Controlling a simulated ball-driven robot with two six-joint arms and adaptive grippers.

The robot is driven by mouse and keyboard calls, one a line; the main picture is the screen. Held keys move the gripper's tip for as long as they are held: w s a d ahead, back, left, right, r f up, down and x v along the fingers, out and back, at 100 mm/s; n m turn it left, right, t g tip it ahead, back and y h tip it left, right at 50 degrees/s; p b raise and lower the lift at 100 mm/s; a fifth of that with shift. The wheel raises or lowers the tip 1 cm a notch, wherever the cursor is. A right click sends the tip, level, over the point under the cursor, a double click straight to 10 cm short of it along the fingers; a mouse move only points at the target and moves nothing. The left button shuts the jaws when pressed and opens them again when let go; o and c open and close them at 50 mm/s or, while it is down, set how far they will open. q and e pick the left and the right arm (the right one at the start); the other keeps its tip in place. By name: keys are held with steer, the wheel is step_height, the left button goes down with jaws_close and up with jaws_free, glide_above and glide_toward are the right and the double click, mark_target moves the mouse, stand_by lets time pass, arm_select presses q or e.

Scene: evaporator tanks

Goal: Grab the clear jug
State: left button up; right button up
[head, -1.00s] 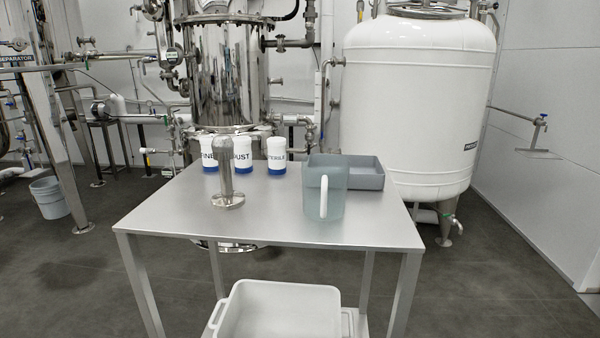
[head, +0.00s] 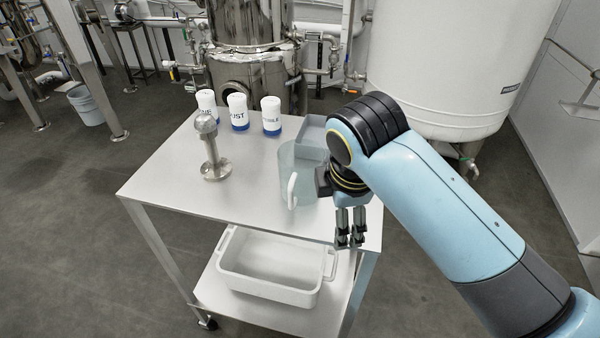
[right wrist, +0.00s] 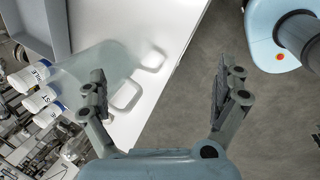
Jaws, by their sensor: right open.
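The clear jug (head: 287,178) stands upright on the metal table (head: 255,205), with its white handle towards me. My right gripper (head: 349,232) is to the right of the jug in the head view, near the table's right edge, with its fingers pointing down. In the right wrist view my right gripper (right wrist: 165,88) is open and empty. The jug (right wrist: 105,65) shows there beyond and beside the left finger, with its handle lower right of its body. I cannot see contact between finger and jug. My left gripper is not in view.
A grey tray (head: 311,130) sits behind the jug. A metal post on a round foot (head: 213,165) and several white-and-blue bottles (head: 239,113) stand on the table's left and back. A white bin (head: 270,285) is on the lower shelf. A white tank (head: 450,70) stands behind.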

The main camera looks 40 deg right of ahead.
mark_target(300, 156)
steer(key=w+r+n, duration=0.3)
steer(key=n, duration=0.1)
steer(key=w+r+n+p, duration=0.1)
steer(key=w+r+n, duration=0.2)
steer(key=w+n, duration=0.1)
steer(key=w+a+r+n+h+p, duration=0.1)
steer(key=w+r+n, duration=0.3)
steer(key=n, duration=0.1)
steer(key=shift+w+a, duration=0.1)
steer(key=shift+w+f, duration=0.15)
steer(key=shift+f, duration=0.2)
steer(key=p+x, duration=0.1)
steer(key=x, duration=0.9)
steer(key=shift+a, duration=0.1)
steer(key=c, duration=1.3)
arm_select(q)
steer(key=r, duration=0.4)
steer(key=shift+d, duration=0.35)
arm_select(e)
steer(key=shift+c, duration=0.2)
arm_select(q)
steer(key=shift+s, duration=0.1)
arm_select(e)
steer(key=shift+r, duration=0.15)
